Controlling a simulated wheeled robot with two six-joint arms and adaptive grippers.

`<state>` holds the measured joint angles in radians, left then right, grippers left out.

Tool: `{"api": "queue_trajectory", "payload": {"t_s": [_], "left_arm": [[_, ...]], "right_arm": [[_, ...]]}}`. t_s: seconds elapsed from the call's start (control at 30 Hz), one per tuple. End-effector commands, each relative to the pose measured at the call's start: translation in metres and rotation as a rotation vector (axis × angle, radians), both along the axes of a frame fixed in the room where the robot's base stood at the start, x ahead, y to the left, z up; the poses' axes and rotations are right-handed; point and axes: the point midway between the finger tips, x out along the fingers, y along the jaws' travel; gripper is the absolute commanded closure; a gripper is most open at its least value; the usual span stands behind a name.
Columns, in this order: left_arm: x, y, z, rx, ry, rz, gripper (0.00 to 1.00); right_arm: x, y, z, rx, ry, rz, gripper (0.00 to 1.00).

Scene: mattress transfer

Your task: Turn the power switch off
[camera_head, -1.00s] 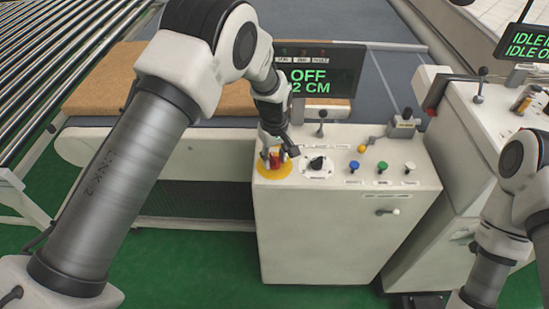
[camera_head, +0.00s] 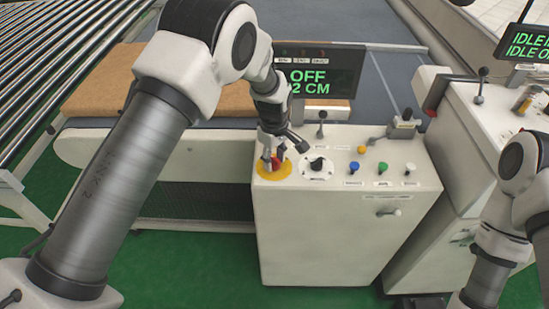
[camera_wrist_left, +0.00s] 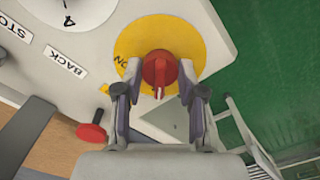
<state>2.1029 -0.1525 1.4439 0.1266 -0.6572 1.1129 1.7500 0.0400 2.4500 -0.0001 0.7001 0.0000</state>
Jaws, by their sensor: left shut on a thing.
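The power switch is a red rotary knob (camera_head: 276,164) on a round yellow plate (camera_head: 265,174) at the left of the white console top. In the left wrist view, the red knob (camera_wrist_left: 158,68) shows with a pale mark on its edge, on the yellow plate (camera_wrist_left: 190,32). Part of the lettering on the plate is hidden. My left gripper (camera_head: 272,158) points down at the knob. In the left wrist view, its two fingers (camera_wrist_left: 160,92) are on either side of the knob, shut on it. My right gripper is out of view.
The white console (camera_head: 345,225) also carries a black selector (camera_head: 317,165), coloured push buttons and levers. A dark display (camera_head: 330,72) behind reads "OFF", partly covered by my arm. A brown mattress (camera_head: 120,80) lies on the conveyor behind. Another machine stands at right.

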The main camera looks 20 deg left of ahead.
Motion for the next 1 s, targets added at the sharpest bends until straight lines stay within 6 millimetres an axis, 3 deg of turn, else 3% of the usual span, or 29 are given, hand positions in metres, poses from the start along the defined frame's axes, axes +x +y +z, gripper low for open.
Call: {"api": "queue_trajectory", "payload": {"t_s": [0.03, 0.07, 0.1, 0.13, 0.53, 0.9, 1.0], "left_arm": [[-0.003, 0.000, -0.004, 0.001, 0.008, 0.000, 0.95], [-0.003, 0.000, -0.004, 0.001, 0.008, 0.000, 0.54], [-0.003, 0.000, -0.004, 0.001, 0.008, 0.000, 0.40], [-0.002, 0.000, -0.003, 0.001, 0.008, 0.000, 0.36], [0.000, 0.000, 0.009, 0.000, 0.000, -0.001, 0.36], [0.000, 0.001, 0.095, 0.000, 0.001, 0.000, 0.36], [0.000, 0.001, 0.110, 0.000, 0.004, 0.000, 0.36]], "right_arm": [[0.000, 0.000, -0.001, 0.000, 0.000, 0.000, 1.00], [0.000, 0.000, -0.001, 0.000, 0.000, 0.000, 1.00], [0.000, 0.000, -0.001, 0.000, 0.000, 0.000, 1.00], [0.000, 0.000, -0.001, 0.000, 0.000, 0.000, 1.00], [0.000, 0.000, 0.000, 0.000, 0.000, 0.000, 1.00], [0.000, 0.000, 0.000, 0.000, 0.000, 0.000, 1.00], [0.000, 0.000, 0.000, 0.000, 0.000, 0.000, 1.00]]}}
